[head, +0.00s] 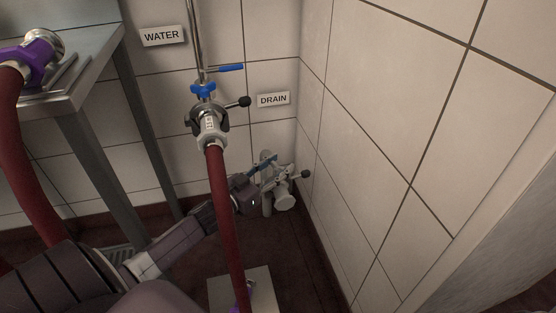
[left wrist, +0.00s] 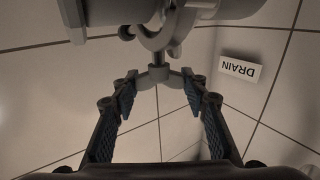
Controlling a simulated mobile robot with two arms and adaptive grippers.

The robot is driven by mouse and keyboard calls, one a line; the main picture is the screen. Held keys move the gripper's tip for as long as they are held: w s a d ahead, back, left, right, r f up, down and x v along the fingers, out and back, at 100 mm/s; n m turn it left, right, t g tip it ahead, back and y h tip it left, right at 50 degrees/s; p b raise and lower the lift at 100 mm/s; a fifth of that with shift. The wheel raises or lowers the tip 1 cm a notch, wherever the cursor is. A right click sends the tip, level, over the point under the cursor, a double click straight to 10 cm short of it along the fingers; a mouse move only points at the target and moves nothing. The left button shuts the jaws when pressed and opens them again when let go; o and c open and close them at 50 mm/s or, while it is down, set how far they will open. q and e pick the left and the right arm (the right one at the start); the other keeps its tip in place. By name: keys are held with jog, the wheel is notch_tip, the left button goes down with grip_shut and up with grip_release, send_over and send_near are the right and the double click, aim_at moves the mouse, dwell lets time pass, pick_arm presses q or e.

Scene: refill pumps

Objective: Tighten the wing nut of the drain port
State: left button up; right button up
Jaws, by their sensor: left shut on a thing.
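The drain port (head: 283,198), a pale metal fitting with a clamp, sits low in the wall corner below the DRAIN sign (head: 273,99). A dark round knob (head: 306,174) sticks out on its right side. My left gripper (head: 256,188) reaches it from the left. In the left wrist view, the grey wing nut (left wrist: 158,74) on the clamp's bolt lies between the fingertips of my left gripper (left wrist: 164,90), which are shut on its wings. The clamp ring (left wrist: 150,40) shows just above it. In the head view the wing nut is too small to make out. My right gripper is not in view.
A red hose (head: 226,225) hangs from the water port (head: 209,121) in front of my left arm. A metal table (head: 92,85) stands at left with a purple-collared hose end (head: 35,58). A pale plate (head: 265,286) lies on the floor. The tiled wall closes the right side.

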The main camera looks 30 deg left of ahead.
pick_arm(q)
jog(key=shift+m+h, duration=0.7)
jog(key=shift+h, duration=0.2)
jog(key=o, duration=1.2)
jog(key=shift+c, duration=0.2)
jog(key=v, duration=0.7)
jog(key=shift+s, duration=0.2)
jog(key=shift+c, duration=0.2)
